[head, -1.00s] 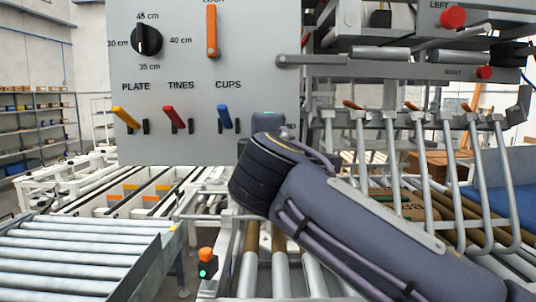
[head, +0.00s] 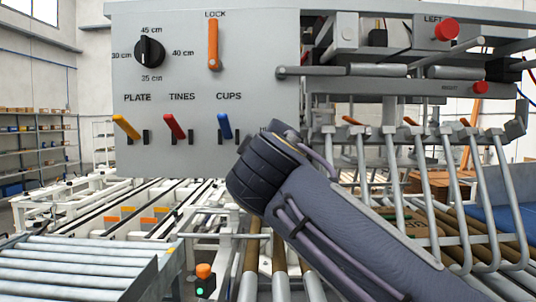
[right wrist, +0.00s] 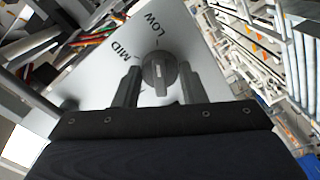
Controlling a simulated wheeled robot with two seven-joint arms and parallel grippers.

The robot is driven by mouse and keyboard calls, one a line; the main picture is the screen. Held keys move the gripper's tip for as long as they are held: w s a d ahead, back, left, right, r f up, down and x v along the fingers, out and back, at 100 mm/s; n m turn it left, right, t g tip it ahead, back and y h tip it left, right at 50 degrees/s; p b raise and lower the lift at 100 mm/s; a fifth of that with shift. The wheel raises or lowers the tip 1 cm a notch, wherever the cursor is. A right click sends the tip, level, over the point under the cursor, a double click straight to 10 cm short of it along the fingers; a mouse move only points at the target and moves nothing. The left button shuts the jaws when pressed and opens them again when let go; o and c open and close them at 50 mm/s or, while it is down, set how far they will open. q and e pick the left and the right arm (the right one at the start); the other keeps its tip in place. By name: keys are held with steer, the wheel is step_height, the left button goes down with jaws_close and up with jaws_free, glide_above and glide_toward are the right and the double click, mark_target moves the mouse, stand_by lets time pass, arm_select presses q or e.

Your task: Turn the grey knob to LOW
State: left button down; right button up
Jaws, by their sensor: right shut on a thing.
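The grey knob (right wrist: 159,72) sits on a light grey panel face in the right wrist view. The words LOW and MID are printed around it, and its ridge runs roughly up and down in that picture. I cannot tell which mark it points at. My right gripper (right wrist: 157,78) has one dark finger on each side of the knob and is shut on it. In the head view my right arm hides the knob and the gripper's fingers. My left gripper is in neither current view.
The control panel (head: 185,85) carries a black dial (head: 149,50), an orange LOCK lever (head: 213,45) and PLATE, TINES and CUPS levers. Red buttons (head: 446,30) are at the upper right. Metal tines (head: 395,170) hang right of my arm. Roller conveyors (head: 75,268) lie below left.

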stand_by(0.3)
steer(key=o, duration=1)
steer(key=s+b, duration=0.1)
steer(key=s, duration=0.7)
steer(key=shift+b, duration=0.3)
steer(key=shift+w, duration=0.1)
